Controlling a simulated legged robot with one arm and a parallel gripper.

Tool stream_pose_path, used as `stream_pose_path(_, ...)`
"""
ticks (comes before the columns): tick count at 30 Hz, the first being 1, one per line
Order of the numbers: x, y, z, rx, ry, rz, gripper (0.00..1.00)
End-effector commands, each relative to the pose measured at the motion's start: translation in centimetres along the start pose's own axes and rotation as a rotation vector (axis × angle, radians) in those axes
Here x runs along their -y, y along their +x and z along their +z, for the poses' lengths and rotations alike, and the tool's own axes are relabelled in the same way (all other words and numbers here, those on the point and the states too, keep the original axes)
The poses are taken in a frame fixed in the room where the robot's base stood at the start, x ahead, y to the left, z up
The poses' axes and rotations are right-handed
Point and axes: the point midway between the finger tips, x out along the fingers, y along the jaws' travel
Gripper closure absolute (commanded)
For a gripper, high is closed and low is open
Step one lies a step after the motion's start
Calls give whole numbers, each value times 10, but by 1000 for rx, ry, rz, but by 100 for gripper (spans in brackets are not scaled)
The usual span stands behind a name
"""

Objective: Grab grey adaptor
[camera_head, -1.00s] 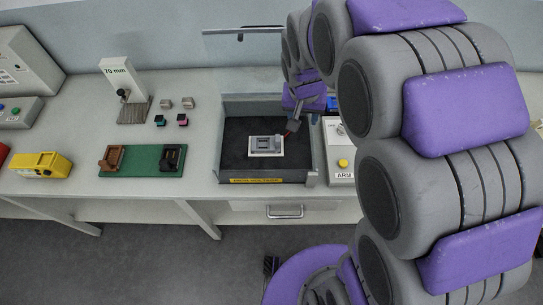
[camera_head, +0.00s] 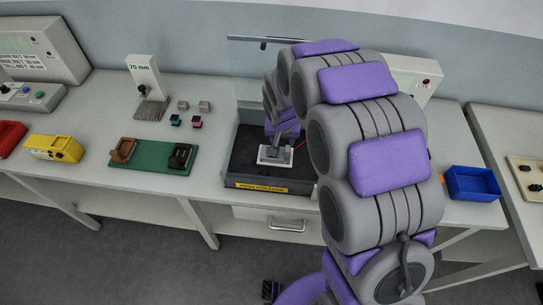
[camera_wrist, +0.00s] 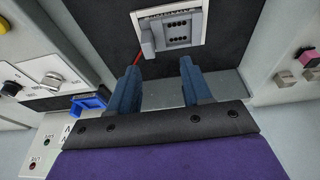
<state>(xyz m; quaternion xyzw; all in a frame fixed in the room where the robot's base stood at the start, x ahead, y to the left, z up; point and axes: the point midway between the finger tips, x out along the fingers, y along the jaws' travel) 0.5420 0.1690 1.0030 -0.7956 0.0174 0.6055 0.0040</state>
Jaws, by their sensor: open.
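Two small grey blocks, which may be adaptors, lie on the bench in the head view, one on the left (camera_head: 183,106) and one on the right (camera_head: 204,106). A white socket block with grey parts (camera_head: 275,156) sits in the dark tray (camera_head: 243,158). In the wrist view, this socket block (camera_wrist: 198,22) is just beyond my fingertips. I cannot tell which piece is the grey adaptor. My gripper (camera_wrist: 160,66) is open, with nothing visible between its two blue fingers. In the head view, my arm hides part of the tray.
A green board (camera_head: 150,155) with brown and black holders lies left of the tray. Behind it stands a white 70 mm post (camera_head: 146,80). Teal and pink-marked dark pieces (camera_head: 186,122) lie near the grey blocks. A blue bin (camera_head: 472,183) is at right.

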Motion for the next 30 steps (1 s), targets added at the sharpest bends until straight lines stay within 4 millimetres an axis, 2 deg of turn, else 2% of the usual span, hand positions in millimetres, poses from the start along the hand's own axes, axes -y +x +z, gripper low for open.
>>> stream_pose_path(1,-4,11,1,4,3,-2,51)
stream_pose_path(3,-7,21,1,2,4,-5,51)
stream_pose_path(11,2,38,0,0,1,3,51)
stream_pose_path(19,3,77,0,2,-1,8,51)
stream_pose_path(27,-7,79,-1,1,4,-4,51)
stream_pose_path(30,-6,79,-1,1,3,-3,60)
